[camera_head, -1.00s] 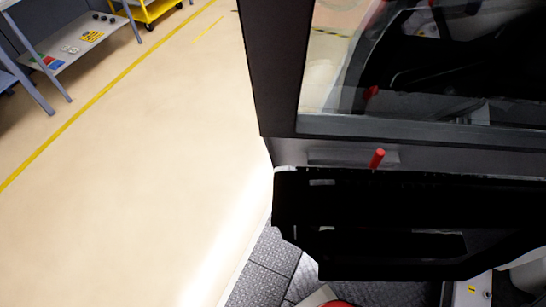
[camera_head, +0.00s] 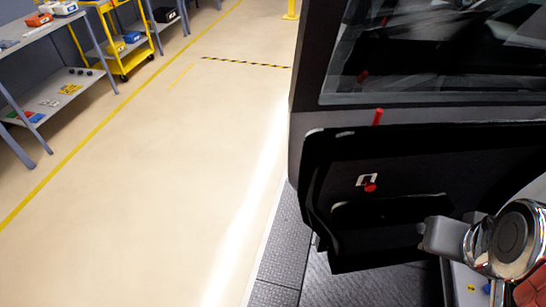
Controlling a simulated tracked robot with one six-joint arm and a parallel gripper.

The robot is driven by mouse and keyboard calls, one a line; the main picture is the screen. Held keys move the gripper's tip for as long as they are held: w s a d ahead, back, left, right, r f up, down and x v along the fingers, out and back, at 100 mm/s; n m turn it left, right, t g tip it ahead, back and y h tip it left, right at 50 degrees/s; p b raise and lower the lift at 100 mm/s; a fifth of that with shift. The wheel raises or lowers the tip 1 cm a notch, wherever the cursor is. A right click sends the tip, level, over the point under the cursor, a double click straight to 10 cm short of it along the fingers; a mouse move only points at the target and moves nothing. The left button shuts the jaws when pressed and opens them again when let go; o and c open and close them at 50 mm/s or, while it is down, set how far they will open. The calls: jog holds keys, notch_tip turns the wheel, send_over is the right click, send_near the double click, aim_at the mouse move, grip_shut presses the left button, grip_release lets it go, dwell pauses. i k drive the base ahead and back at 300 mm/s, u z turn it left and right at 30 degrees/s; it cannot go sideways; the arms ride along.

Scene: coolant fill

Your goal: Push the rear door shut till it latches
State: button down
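The rear door (camera_head: 330,190) fills the right half of the head view. It is dark, with a window (camera_head: 430,55) above and a black inner panel facing me, so it stands open. A red pin (camera_head: 378,117) stands up at the sill, and a red knob (camera_head: 370,187) sits by a small pale handle plate (camera_head: 366,180). A chrome joint of my arm shows at lower right. A grey block left of it overlaps the panel's lower right; it may be part of my gripper, but I make out no fingers. Contact and the latch cannot be told.
Dark textured plates (camera_head: 285,235) lie below the door. Pale open floor (camera_head: 150,190) with a yellow line spreads to the left. Grey shelving (camera_head: 60,95) and a yellow cart (camera_head: 125,60) stand at upper left. A yellow-black stripe (camera_head: 245,63) crosses the floor behind.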

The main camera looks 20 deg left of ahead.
aim_at(452, 157)
jog(key=u, duration=0.45)
jog(key=k, duration=0.65)
jog(key=u, duration=0.75)
jog(key=i, duration=0.5)
jog(key=u, duration=0.8)
jog(key=i, duration=1.75)
jog(key=z, duration=0.6)
jog(key=i, duration=0.55)
jog(key=z, duration=0.65)
jog(key=i, duration=0.4)
jog(key=z, duration=0.3)
